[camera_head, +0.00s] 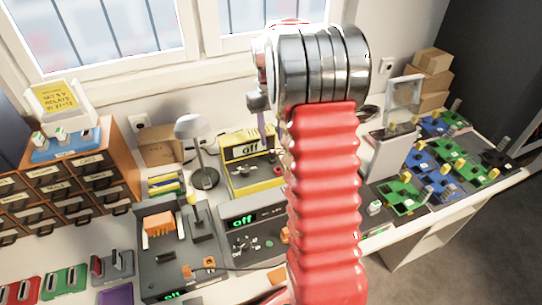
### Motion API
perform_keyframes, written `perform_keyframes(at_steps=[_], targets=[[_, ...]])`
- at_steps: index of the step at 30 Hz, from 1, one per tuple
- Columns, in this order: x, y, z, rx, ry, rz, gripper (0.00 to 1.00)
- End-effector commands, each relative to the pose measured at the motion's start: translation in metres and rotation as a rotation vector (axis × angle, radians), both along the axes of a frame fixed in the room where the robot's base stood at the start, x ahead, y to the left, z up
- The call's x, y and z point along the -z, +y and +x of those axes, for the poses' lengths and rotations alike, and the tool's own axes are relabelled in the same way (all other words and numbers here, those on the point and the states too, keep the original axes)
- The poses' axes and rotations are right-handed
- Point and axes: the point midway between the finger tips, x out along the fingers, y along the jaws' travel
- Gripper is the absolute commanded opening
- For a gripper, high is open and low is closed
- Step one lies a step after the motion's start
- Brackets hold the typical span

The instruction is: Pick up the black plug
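I cannot make out a black plug for certain; my arm hides part of the bench. A small dark piece (163,256) lies on the dark grey device at the left, but I cannot tell whether it is a plug. My red ribbed arm with its metal joint rises through the middle of the view. A small grey end part, probably my gripper (258,103), shows at the left of the joint, above the yellow device (250,163) marked "off". A thin purple piece (262,127) shows just under it. Its fingers are too small to read.
A grey device (252,220) with a green "off" display stands in front. A lamp (191,128) stands behind it. Brown drawers (92,182) fill the left. Circuit boards (445,155) and cartons (430,70) are at the right. Wall sockets (140,122) are under the window.

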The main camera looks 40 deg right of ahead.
Motion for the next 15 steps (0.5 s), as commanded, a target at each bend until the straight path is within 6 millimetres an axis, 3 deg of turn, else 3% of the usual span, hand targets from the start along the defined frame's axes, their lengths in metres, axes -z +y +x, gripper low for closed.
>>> perform_keyframes(at_steps=[8, 15], targets=[[0.006, 0.001, -0.001, -0.001, 0.001, 0.000, 0.36], [0.036, 0.004, -0.005, -0.001, 0.003, 0.001, 0.36]])
